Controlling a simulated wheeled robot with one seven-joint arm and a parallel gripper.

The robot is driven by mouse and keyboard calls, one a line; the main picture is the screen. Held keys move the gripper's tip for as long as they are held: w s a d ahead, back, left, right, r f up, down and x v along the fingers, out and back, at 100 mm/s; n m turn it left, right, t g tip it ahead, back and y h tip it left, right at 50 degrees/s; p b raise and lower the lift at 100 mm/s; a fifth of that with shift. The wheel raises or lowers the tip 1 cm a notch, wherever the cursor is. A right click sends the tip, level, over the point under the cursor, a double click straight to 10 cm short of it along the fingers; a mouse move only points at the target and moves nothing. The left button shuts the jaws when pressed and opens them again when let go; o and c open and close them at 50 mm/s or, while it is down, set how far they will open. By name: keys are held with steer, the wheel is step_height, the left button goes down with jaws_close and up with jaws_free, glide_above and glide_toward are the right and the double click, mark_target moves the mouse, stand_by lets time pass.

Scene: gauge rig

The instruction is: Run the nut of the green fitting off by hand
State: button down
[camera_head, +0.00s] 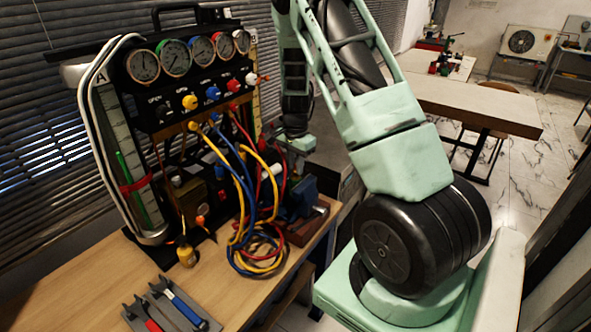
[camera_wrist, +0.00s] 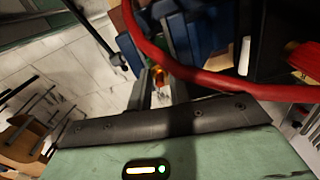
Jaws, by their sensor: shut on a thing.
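My gripper (camera_wrist: 160,88) points at the blue vise block (camera_wrist: 198,32) in the wrist view, its two dark fingers close together. Between the fingertips is a small brass-coloured piece (camera_wrist: 158,74) with red beside it; it looks like the fitting's nut, but it is too small to be sure. The fingers are shut on it. In the head view my gripper (camera_head: 297,146) hangs over the right end of the bench, above the blue vise (camera_head: 304,194), and the fitting is hidden there.
A thick red hose (camera_wrist: 190,78) curves close past my gripper. Red, blue and yellow hoses (camera_head: 245,205) hang from the gauge panel (camera_head: 190,90) to the bench. A yellow-capped part (camera_head: 186,256) and a grey tool tray (camera_head: 133,315) stand on the bench (camera_head: 100,280). The bench's front middle is clear.

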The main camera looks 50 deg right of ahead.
steer(key=n+b, duration=0.3)
steer(key=n, duration=0.3)
steer(key=shift+f, duration=0.1)
steer(key=n+b, duration=0.1)
steer(key=n, duration=0.5)
steer(key=shift+b, duration=0.3)
steer(key=shift+n, duration=0.3)
steer(key=c, duration=1.3)
jaws_free()
step_height(320, 180, up, 18)
steer(key=b, duration=0.3)
steer(key=shift+f, duration=0.2)
